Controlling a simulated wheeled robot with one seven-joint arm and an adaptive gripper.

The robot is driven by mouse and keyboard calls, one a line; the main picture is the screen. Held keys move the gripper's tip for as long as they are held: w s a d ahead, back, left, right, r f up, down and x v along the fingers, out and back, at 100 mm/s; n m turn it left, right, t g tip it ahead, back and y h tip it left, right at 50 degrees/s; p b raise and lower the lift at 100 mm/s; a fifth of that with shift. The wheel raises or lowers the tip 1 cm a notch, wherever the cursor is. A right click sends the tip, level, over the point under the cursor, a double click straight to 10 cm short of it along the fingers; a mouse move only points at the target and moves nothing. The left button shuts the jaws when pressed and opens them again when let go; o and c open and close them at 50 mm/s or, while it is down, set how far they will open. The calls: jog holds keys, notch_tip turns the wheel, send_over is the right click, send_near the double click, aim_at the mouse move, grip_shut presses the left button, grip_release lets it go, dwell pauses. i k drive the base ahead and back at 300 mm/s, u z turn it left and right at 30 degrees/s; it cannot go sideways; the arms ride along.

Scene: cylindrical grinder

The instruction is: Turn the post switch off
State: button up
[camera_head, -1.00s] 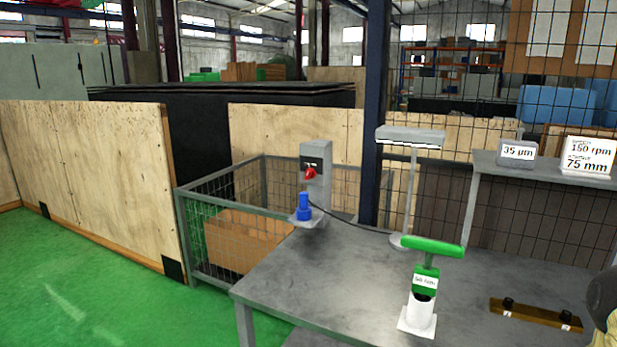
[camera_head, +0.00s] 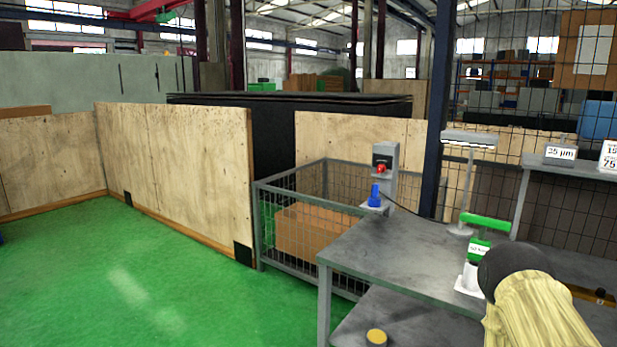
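The post switch is a red knob (camera_head: 381,168) on a grey post (camera_head: 391,190) at the far left corner of the grey workbench (camera_head: 400,255). A dark plate sits just above the knob, but the knob's exact setting is too small to tell. A blue object (camera_head: 375,196) stands on a small ledge below the knob, with a dark cable running to the right. Part of my own arm, dark and pale yellow, shows at the lower right, well apart from the switch. My gripper is not in view.
A green-handled tool (camera_head: 487,223) in a white holder stands on the bench, partly hidden by my arm. A lamp (camera_head: 468,140) stands behind it. A wire cage (camera_head: 310,235) with a cardboard box (camera_head: 312,232) is left of the bench. Green floor (camera_head: 150,270) at left is clear.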

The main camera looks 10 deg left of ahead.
aim_at(380, 168)
jog(key=z, duration=0.55)
jog(key=k, duration=0.15)
jog(key=u, duration=1.4)
jog(key=i, duration=0.6)
jog(key=z, duration=0.2)
